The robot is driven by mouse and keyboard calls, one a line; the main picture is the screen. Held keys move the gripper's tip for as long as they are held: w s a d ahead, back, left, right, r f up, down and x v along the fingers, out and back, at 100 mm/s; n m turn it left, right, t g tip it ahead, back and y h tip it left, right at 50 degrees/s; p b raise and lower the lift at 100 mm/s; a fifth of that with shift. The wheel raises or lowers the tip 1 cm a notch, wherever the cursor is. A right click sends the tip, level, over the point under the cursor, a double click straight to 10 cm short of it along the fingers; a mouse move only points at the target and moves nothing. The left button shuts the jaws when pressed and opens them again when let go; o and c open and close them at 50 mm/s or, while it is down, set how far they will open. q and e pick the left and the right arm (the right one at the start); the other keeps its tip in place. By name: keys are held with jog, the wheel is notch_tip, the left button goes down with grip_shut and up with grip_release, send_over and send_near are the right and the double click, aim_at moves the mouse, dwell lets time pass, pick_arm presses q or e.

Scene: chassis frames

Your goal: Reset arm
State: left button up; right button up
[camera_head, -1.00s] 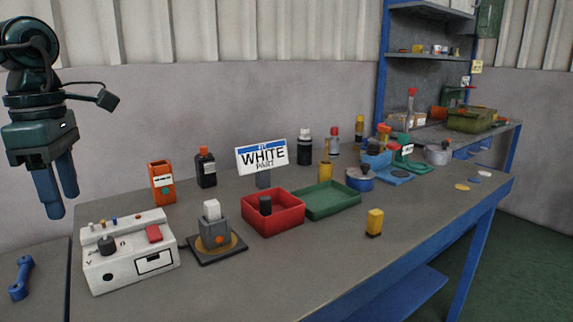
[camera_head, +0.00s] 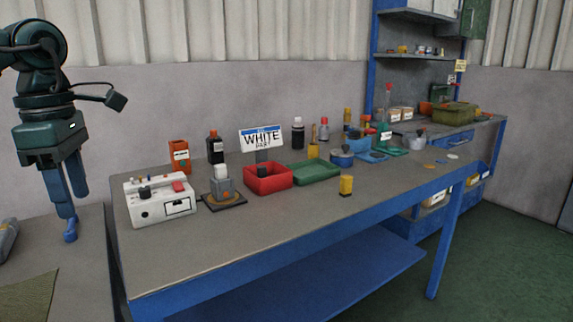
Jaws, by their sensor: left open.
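My left gripper (camera_head: 72,204) hangs fingers down at the left of the head view. Its two blue fingers are apart, with nothing between them that I can make out. It is left of the main workbench (camera_head: 240,238), in front of the wall and over a grey side table (camera_head: 85,262) in the picture. A small blue tool (camera_head: 70,232) shows just below the fingertips, partly hidden by a finger. I cannot tell whether they touch. My right gripper is not in view.
The bench's front strip is clear. Green floor (camera_head: 480,265) lies open at the right.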

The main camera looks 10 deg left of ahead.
pick_arm(q)
jog(key=s+d+f+n+t+h, duration=0.25)
jog(key=f+n+h, duration=0.4)
jog(key=f, duration=0.45)
jog(key=s+d+f+n+t+h, duration=0.15)
jog(key=d+f+n+h, duration=0.4)
jog(key=f, duration=0.65)
jog(key=s+d+f+n+t+y, duration=0.1)
jog(key=s+d+f+n+t, duration=0.25)
jog(key=n, duration=0.65)
jog(key=d+f+n+t+y, duration=0.2)
jog(key=f+n+t, duration=0.2)
jog(key=n+t, duration=0.5)
jog(key=s+d+n+g+y+p, duration=0.4)
jog(key=d+n+g+y+p, duration=0.1)
jog(key=n+p, duration=1)
jog(key=shift+d+r+g+y+p, duration=0.4)
jog(key=shift+d+g+p, duration=0.05)
jog(key=shift+d+p, duration=0.75)
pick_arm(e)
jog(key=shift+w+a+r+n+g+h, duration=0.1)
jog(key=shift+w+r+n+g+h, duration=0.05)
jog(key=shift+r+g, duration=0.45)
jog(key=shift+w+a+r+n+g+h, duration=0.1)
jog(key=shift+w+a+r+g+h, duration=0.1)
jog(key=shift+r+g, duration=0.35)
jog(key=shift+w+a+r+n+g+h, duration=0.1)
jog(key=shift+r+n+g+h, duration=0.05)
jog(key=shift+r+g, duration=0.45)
